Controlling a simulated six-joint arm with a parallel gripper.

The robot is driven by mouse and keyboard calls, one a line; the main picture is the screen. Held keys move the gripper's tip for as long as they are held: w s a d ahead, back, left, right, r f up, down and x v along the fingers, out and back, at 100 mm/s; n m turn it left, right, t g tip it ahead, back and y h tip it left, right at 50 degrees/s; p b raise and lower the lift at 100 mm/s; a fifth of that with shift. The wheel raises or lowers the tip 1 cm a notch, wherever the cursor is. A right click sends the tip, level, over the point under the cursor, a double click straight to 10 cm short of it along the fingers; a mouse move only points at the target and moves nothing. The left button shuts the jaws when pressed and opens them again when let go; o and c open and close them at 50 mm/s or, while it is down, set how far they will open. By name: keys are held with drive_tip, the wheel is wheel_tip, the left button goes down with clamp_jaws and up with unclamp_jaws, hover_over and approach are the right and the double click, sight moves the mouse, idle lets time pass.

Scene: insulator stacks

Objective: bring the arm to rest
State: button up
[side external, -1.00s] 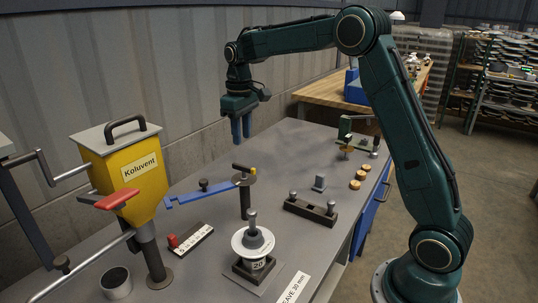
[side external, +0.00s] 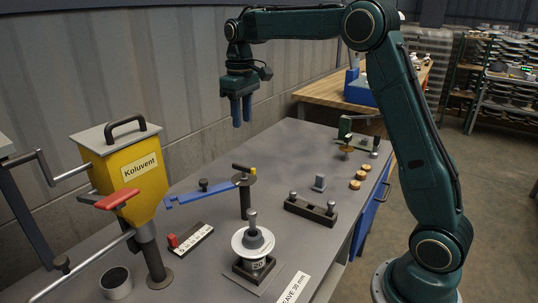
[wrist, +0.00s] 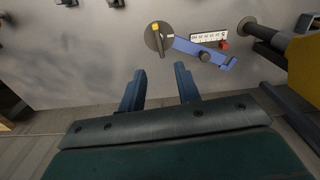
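My gripper (side external: 241,110) hangs in the air above the back of the grey bench, its two blue fingers pointing down. In the wrist view my gripper (wrist: 160,90) shows its fingers spread apart, with nothing between them. It touches nothing. The green arm arches over the bench from its base at the right.
The grey bench (side external: 290,150) carries a yellow Koluvent hopper (side external: 137,180), a blue lever on a post (side external: 205,193), a white insulator disc on a block (side external: 253,245), a dark block with pegs (side external: 311,209) and several brass discs (side external: 356,184). A wall runs behind.

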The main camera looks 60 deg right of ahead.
drive_tip(key=s+a+r+t, duration=0.1)
drive_tip(key=s+a+r, duration=0.2)
drive_tip(key=s, duration=0.5)
drive_tip(key=s+a+r+t, duration=0.2)
drive_tip(key=s+a+r, duration=0.1)
drive_tip(key=s, duration=0.4)
drive_tip(key=s+a+f+t, duration=0.1)
drive_tip(key=s+a+f, duration=0.1)
drive_tip(key=s, duration=0.6)
drive_tip(key=s+a+f+m+t, duration=0.1)
drive_tip(key=s+f, duration=0.3)
drive_tip(key=s, duration=0.4)
drive_tip(key=shift+s+a+f, duration=0.3)
drive_tip(key=shift+a, duration=0.05)
